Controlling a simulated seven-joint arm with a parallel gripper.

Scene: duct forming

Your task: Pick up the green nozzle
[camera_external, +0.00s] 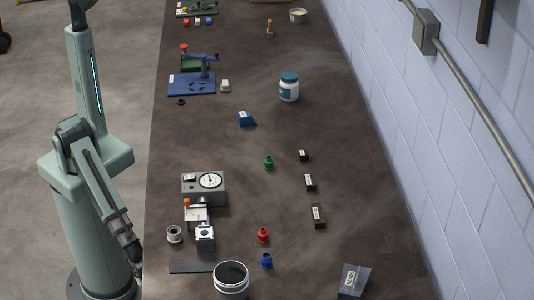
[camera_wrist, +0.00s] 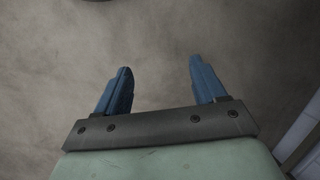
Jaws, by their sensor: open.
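The green nozzle (camera_external: 268,162) stands upright near the middle of the bench in the external view, apart from other things. My gripper (camera_wrist: 158,82) shows in the wrist view with its two blue fingers wide apart and nothing between them. In the external view my arm is at the left, folded down beside the bench, and the gripper's fingertips are not clearly seen. The nozzle is not in the wrist view.
A red nozzle (camera_external: 262,236) and a blue nozzle (camera_external: 266,261) stand nearer the front. A dial device (camera_external: 204,188) is left of the green nozzle. Small black blocks (camera_external: 310,182) are to its right. A blue wedge (camera_external: 246,119) and white jar (camera_external: 289,90) lie behind it.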

